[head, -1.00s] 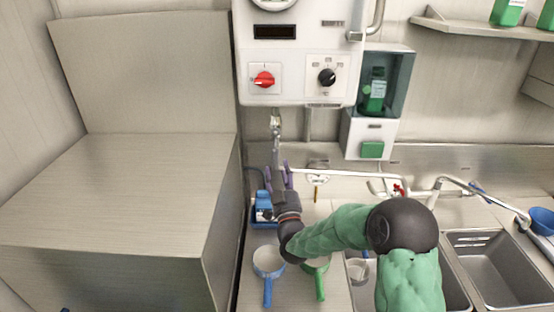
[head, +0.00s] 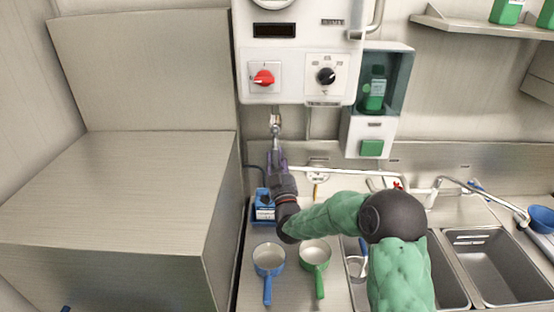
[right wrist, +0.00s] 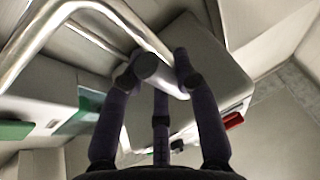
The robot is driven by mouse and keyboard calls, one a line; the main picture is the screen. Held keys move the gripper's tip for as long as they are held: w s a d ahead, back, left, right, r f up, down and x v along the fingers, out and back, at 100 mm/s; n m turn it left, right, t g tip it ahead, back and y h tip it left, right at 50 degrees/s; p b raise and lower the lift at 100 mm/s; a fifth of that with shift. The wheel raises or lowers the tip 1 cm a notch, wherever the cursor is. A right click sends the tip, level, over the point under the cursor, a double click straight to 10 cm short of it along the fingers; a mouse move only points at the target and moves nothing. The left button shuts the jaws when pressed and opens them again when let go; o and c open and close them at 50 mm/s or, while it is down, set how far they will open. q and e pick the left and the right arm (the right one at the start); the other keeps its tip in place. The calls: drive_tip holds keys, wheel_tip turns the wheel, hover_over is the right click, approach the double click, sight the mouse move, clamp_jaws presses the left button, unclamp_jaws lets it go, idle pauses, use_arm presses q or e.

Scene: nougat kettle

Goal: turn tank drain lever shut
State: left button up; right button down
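The white tank (head: 299,90) hangs on the back wall, with a metal drain fitting (head: 276,122) below its left part. I cannot make out the drain lever's position in the head view. My right gripper (head: 277,155) is just below this fitting, pointing up at it. My left gripper is not in view.
A blue-handled pot (head: 269,258) and a green-handled pot (head: 315,254) stand on the counter below my right arm. A small blue box (head: 264,206) is beside the wrist.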

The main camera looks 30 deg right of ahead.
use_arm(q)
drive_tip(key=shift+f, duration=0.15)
use_arm(e)
drive_tip(key=shift+d, duration=0.1)
use_arm(q)
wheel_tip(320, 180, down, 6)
drive_tip(key=b, duration=0.6)
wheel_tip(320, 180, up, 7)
drive_tip(key=p, duration=0.6)
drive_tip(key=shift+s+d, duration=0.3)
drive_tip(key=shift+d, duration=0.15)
use_arm(e)
drive_tip(key=s+d+r+n+g+y, duration=0.2)
drive_tip(key=r+n, duration=0.3)
drive_tip(key=n, duration=0.4)
drive_tip(key=s+d+r+n+g+y, duration=0.2)
drive_tip(key=d+r+n, duration=0.3)
drive_tip(key=n, duration=0.5)
drive_tip(key=shift+s+n+g+y, duration=0.25)
drive_tip(key=shift+n+g+y, duration=0.05)
drive_tip(key=shift+g+y, duration=0.35)
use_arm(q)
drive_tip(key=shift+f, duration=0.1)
use_arm(e)
drive_tip(key=shift+d, duration=0.1)
drive_tip(key=c, duration=0.9)
unclamp_jaws()
